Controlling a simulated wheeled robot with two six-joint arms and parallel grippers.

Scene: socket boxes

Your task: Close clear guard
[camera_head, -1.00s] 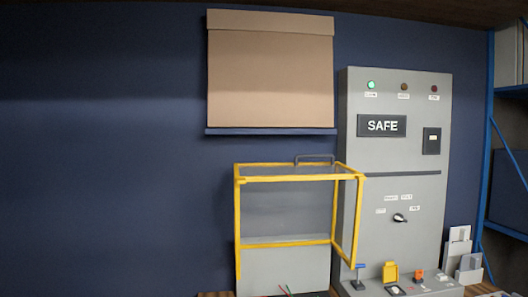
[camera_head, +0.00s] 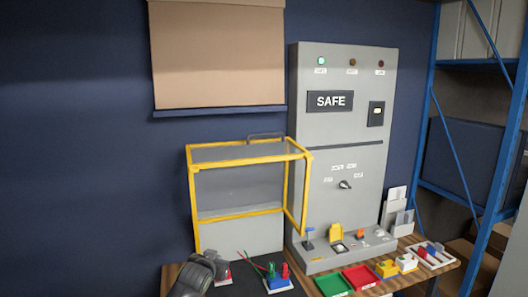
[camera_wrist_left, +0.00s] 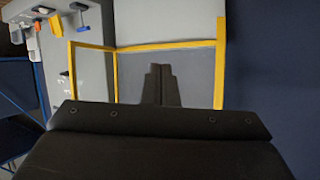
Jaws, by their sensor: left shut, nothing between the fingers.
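The clear guard (camera_head: 247,152) is a yellow-framed box with see-through panels and a dark handle (camera_head: 266,136) on its top. It stands high over the bench, left of the grey control panel, and looks raised. My left gripper (camera_head: 210,262) is low in the head view, near the guard's lower left. In the left wrist view, its dark fingers (camera_wrist_left: 161,84) are together and empty, with the yellow frame (camera_wrist_left: 219,62) beyond them. I cannot tell whether it touches the guard. My right gripper is out of view.
The grey control panel (camera_head: 342,105) reads SAFE with a green lamp lit. Green (camera_head: 333,284) and red (camera_head: 361,277) trays and yellow blocks (camera_head: 386,268) lie on the bench at its foot. A blue shelf rack (camera_head: 440,130) stands at right.

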